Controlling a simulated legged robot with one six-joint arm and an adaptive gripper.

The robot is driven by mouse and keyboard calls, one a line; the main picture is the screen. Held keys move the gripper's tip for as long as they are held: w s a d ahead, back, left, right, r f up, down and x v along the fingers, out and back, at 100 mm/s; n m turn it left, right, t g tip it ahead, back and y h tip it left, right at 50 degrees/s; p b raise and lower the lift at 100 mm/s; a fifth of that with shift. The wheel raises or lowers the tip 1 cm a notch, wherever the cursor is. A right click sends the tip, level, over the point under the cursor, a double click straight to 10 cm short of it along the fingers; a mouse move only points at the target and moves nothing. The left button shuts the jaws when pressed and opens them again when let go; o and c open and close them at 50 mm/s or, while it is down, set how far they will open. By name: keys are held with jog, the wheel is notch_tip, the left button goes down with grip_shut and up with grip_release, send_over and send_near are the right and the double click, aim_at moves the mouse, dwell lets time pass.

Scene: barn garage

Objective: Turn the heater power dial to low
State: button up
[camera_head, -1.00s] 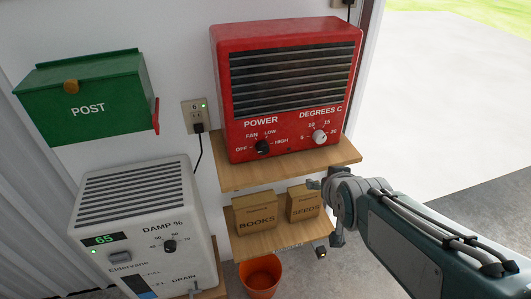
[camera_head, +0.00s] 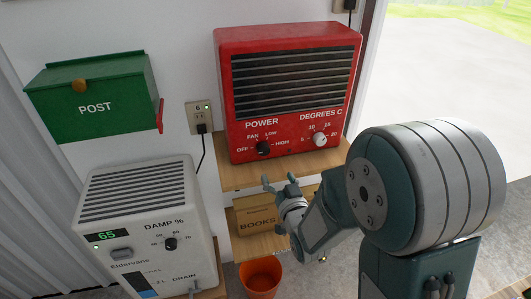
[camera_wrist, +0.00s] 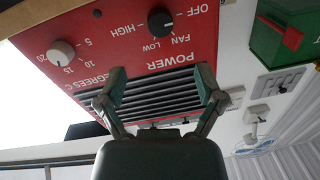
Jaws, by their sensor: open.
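The red heater (camera_head: 290,85) stands on a wooden shelf, its panel facing me. Its black POWER dial (camera_head: 263,148) sits at the lower left, with OFF, FAN, LOW and HIGH around it. In the wrist view, which is upside down, the dial (camera_wrist: 160,20) is near the top; its light mark seems to lean toward FAN. The white DEGREES C dial (camera_head: 319,139) is to its right. My gripper (camera_head: 278,181) is open and empty, below the POWER dial and apart from it. Its two fingers (camera_wrist: 158,88) show in the wrist view in front of the grille.
The heater's shelf (camera_head: 235,178) juts out by my gripper. Below it, a lower shelf carries a BOOKS box (camera_head: 257,222), and an orange bucket (camera_head: 261,277) stands underneath. A white dehumidifier (camera_head: 140,215) is at the left, with a green POST box (camera_head: 95,95) above it.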

aim_at(265, 151)
jog(key=x, duration=1)
jog(key=shift+w+a, duration=0.1)
jog(key=shift+w, duration=0.1)
jog(key=c, duration=1.1)
